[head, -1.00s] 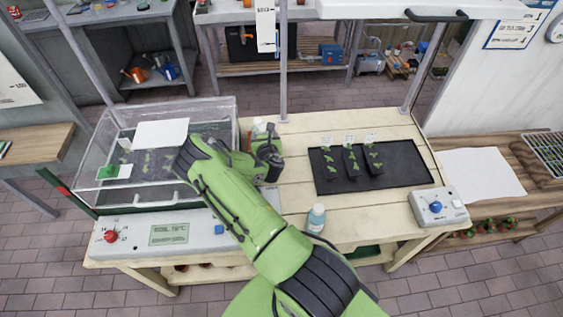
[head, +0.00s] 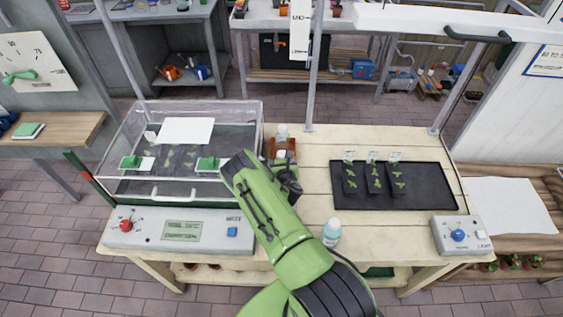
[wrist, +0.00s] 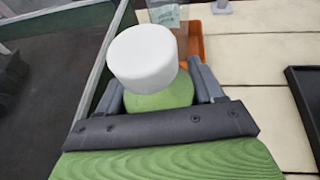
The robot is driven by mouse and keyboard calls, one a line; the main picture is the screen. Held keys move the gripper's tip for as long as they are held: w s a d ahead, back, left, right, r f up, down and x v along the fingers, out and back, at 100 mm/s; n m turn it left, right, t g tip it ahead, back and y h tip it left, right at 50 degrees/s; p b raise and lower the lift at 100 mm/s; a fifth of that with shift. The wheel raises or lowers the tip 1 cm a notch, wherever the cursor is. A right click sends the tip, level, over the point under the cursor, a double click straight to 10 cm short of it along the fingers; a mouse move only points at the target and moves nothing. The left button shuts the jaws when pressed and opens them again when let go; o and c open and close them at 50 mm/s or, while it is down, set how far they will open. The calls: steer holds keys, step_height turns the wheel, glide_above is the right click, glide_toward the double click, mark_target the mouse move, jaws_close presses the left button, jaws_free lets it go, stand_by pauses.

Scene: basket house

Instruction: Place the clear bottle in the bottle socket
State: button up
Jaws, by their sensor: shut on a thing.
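My gripper (wrist: 165,82) is shut around a bottle with a round white cap (wrist: 143,57). The bottle's shoulder below the cap looks green; I cannot tell whether it is see-through. In the head view my gripper (head: 288,178) is in front of an orange-brown holder (head: 276,148), right of the glass-walled box, and hides most of the held bottle. A clear bottle-like thing (head: 282,130) stands at the holder's back. It also shows in the wrist view (wrist: 165,15), beyond the white cap and beside the orange holder (wrist: 195,42). I cannot make out the socket opening.
A pale blue bottle with a white cap (head: 331,234) stands near the table's front edge. A black tray (head: 430,190) with seedling pots lies on the right. The clear box (head: 140,135) stands on the left. Bare table planks lie between holder and black tray.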

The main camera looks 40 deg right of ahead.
steer(key=shift+f, duration=0.1)
steer(key=o, duration=1.3)
steer(key=shift+c, duration=0.2)
